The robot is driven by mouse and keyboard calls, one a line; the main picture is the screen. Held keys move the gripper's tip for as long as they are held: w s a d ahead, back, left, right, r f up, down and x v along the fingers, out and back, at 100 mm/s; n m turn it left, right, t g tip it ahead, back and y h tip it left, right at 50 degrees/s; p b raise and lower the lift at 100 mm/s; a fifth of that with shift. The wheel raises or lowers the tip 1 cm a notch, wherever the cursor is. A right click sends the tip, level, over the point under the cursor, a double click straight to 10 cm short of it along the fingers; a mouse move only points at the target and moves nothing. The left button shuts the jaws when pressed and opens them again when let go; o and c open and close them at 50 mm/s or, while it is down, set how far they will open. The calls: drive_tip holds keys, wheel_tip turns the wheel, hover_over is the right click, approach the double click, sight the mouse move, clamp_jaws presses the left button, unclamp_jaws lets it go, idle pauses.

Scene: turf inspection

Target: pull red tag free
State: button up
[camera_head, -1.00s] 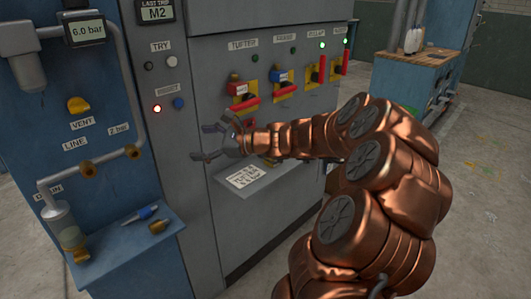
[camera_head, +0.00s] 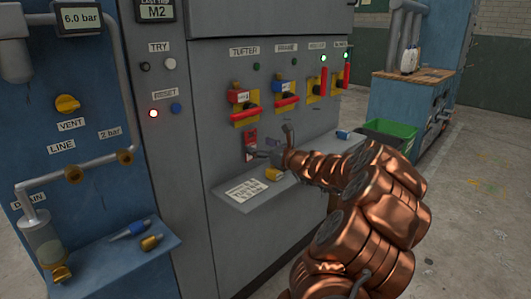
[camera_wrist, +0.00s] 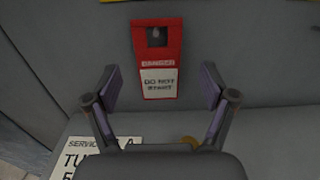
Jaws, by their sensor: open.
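The red tag (camera_head: 250,138), with a white panel reading "DO NOT START", is upright against the grey cabinet front, just above a narrow shelf (camera_head: 222,200). In the wrist view the tag (camera_wrist: 173,47) is centred between and beyond the fingertips, with a dark hole near its top. My gripper (camera_head: 271,144) is open, one finger on each side of the tag in the wrist view (camera_wrist: 160,88). No finger appears to touch it. The tag's lower end is near the shelf; what holds it is not clear.
A paper card (camera_head: 245,190), a yellow piece (camera_head: 273,174) and a small blue item (camera_head: 343,134) lie on the shelf. Red-handled switches (camera_head: 246,113) are above, the first two with padlocks. A green bin (camera_head: 391,131) stands behind my arm.

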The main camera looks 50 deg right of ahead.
sight(251, 142)
drive_tip(key=shift+w, duration=1.55)
drive_tip(key=shift+c, duration=0.4)
drive_tip(key=shift+a, duration=0.1)
drive_tip(key=c, duration=1.2)
